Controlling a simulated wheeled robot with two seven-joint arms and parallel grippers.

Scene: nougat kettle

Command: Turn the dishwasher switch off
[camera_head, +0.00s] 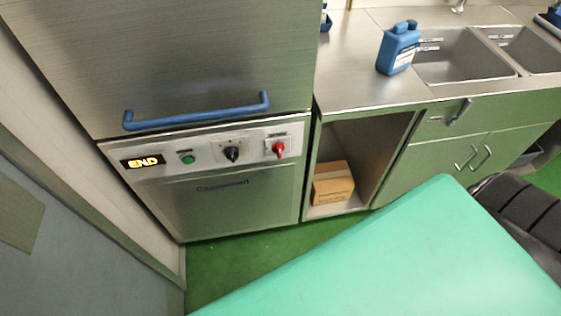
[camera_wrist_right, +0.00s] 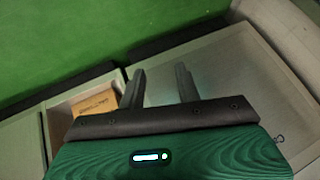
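The dishwasher (camera_head: 240,200) stands at the left of the head view, with a blue bar handle (camera_head: 195,115) on its upper door. Its control panel has a lit "END" display (camera_head: 142,162), a green button (camera_head: 187,158), a black rotary knob (camera_head: 232,153) and a red switch (camera_head: 278,149) on a white plate at the right. In the right wrist view my right gripper (camera_wrist_right: 160,85) has its two dark fingers apart with nothing between them. The gripper is not seen in the head view. My left gripper is in neither view.
A steel counter (camera_head: 350,75) with a blue jug (camera_head: 398,48) and sinks (camera_head: 462,58) lies to the right. An open bay below holds a cardboard box (camera_head: 332,183), also in the wrist view (camera_wrist_right: 95,102). A wall (camera_head: 70,150) borders the dishwasher's left. Green floor (camera_head: 235,265) shows in front.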

